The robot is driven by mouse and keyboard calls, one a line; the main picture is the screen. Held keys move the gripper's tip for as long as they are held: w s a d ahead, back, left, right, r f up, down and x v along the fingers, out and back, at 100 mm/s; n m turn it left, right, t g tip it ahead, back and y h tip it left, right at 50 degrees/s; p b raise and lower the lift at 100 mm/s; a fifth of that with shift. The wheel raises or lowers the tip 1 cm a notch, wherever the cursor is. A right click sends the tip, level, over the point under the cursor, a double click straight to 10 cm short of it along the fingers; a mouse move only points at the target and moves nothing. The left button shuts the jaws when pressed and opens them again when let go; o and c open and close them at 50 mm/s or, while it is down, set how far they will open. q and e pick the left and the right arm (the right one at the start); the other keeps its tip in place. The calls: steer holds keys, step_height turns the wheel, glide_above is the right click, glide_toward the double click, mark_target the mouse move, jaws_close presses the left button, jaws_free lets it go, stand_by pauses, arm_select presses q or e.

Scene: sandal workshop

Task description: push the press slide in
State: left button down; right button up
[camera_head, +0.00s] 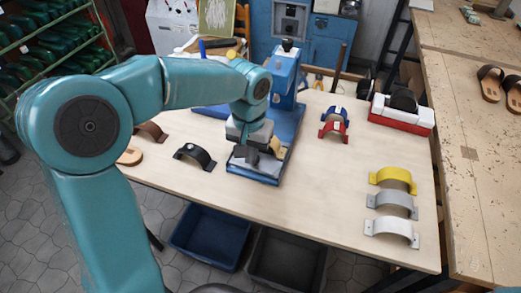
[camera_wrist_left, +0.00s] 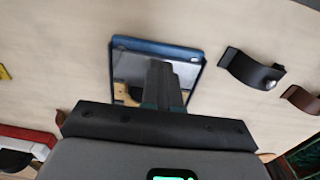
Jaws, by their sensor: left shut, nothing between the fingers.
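The blue press (camera_head: 285,75) stands upright near the back of the wooden table. Its slide (camera_head: 262,168), a blue-edged plate with a grey metallic top, sticks out at the front of the press base; it also shows in the left wrist view (camera_wrist_left: 154,44). A small tan piece (camera_head: 277,147) is on the slide, partly hidden in the left wrist view (camera_wrist_left: 125,93). My left gripper (camera_head: 246,155) points down over the slide, shut and empty; its dark fingers (camera_wrist_left: 163,82) cover part of the plate. I cannot tell whether they touch it. My right gripper is out of view.
A black strap (camera_head: 194,154) lies left of the slide and a brown one further left. Red and blue straps (camera_head: 334,128) lie to the right; yellow, grey and white straps (camera_head: 393,203) lie at the right front. Bins (camera_head: 210,235) stand below. The table's front middle is clear.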

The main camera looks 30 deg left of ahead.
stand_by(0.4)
arm_select(q)
steer(key=shift+f+b, duration=1.95)
steer(key=shift+f, duration=0.45)
steer(key=shift+r, duration=0.15)
steer(key=shift+w+a+r+p, duration=0.1)
steer(key=shift+w+p, duration=0.35)
steer(key=shift+p, duration=0.05)
steer(key=shift+w+a+p, duration=0.2)
steer(key=shift+w+p, duration=0.25)
steer(key=shift+w, duration=0.35)
steer(key=shift+w+a+p, duration=0.15)
steer(key=shift+w+p, duration=0.25)
steer(key=shift+w, duration=0.35)
steer(key=shift+w+a+p, duration=0.2)
steer(key=shift+w+p, duration=0.25)
steer(key=shift+w, duration=0.35)
steer(key=shift+w+a+p, duration=0.25)
steer(key=shift+w+p, duration=0.55)
steer(key=shift+w, duration=0.25)
steer(key=shift+w+a+p, duration=0.25)
steer(key=shift+w+p, duration=0.5)
steer(key=shift+w, duration=0.3)
steer(key=shift+w+a+p, duration=0.25)
steer(key=shift+w+p, duration=0.55)
steer(key=shift+w, duration=0.25)
step_height(320, 180, up, 7)
steer(key=p, duration=0.4)
steer(key=shift+s, duration=0.35)
